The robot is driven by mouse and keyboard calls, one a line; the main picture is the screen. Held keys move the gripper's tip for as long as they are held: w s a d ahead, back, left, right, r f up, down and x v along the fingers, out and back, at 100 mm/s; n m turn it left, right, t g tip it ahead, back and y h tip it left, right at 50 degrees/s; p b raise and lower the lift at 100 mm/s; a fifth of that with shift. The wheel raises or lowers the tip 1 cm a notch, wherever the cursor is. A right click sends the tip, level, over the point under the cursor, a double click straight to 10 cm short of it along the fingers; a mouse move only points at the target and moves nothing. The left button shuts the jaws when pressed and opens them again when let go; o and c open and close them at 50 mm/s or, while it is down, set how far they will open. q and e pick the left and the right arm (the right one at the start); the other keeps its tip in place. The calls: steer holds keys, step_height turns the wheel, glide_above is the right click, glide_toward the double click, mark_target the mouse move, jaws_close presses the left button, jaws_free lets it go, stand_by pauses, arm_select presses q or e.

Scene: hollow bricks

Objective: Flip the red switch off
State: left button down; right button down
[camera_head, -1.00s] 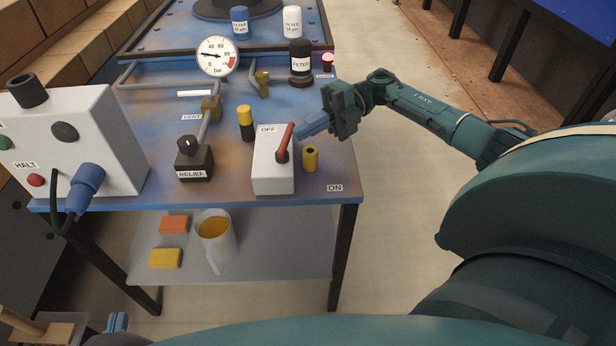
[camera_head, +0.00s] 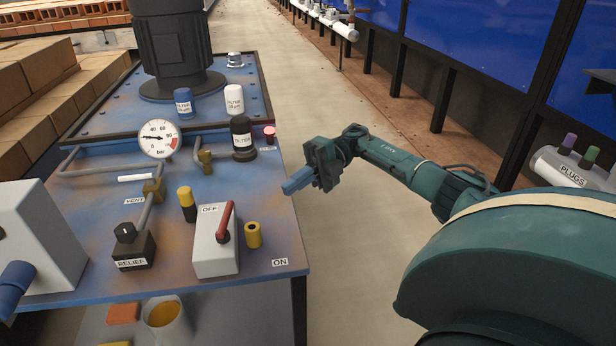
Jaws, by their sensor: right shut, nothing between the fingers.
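The red switch lever (camera_head: 227,222) stands on a pale box (camera_head: 213,260) on the blue bench. It leans toward the far end of the box, its tip beside the OFF label (camera_head: 209,209). The ON label (camera_head: 280,262) lies on the bench to the right of the box. My right gripper (camera_head: 286,188) is shut and empty, its blue fingers pointing left. It is above the bench's right edge, to the right of the lever and apart from it.
A yellow-capped post (camera_head: 253,235) stands just right of the box, and a taller yellow-and-black one (camera_head: 187,204) to its left. The RELIEF block (camera_head: 133,248), gauge (camera_head: 158,140) and black filter (camera_head: 242,138) stand around. Floor right of the bench is clear.

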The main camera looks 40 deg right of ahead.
arm_select(q)
steer(key=shift+d, duration=0.1)
arm_select(e)
steer(key=d, duration=0.3)
steer(key=shift+r, duration=0.2)
arm_select(q)
steer(key=shift+w, duration=0.1)
